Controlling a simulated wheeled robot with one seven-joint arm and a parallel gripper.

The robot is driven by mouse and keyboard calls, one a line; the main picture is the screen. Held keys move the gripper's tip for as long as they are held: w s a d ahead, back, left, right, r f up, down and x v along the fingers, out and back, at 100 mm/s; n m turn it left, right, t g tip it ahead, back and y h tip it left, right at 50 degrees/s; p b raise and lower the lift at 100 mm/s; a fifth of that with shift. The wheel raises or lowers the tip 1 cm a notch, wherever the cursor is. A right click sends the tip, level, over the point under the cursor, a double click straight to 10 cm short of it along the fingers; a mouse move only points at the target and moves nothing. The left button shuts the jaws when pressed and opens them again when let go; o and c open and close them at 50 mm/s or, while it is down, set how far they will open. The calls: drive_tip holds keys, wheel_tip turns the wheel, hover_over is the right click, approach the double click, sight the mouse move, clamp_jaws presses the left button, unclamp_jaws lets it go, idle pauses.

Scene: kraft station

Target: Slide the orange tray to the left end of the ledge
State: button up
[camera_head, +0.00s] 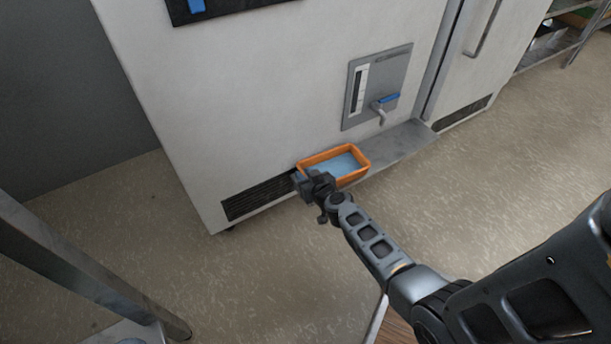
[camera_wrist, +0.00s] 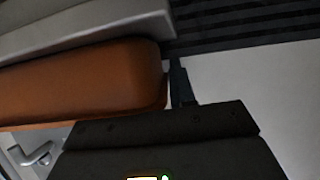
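The orange tray (camera_head: 358,177), with a pale blue inside, sits on the grey ledge (camera_head: 405,146) low on the white machine. It covers the ledge's left part. In the wrist view the orange tray (camera_wrist: 80,82) fills the left side, and its end lies about level with the end of the ledge (camera_wrist: 95,25). My gripper (camera_head: 306,184) is at the tray's left near corner. In the wrist view a dark finger of my gripper (camera_wrist: 181,84) is right beside the tray's end; contact is unclear. Whether the fingers are apart is hidden.
A tap with a blue handle (camera_head: 388,99) is on a grey panel above the ledge, right of the tray. A black vent grille (camera_head: 257,197) is left of the tray. A metal post (camera_head: 75,262) stands at lower left. The ledge is bare right of the tray.

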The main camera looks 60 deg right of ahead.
drive_tip(key=shift+o, duration=1.1)
drive_tip(key=p+v, duration=0.2)
drive_tip(key=v, duration=0.5)
drive_tip(key=shift+s+a+r, duration=0.15)
drive_tip(key=shift+s+r, duration=0.05)
drive_tip(key=shift+s, duration=0.05)
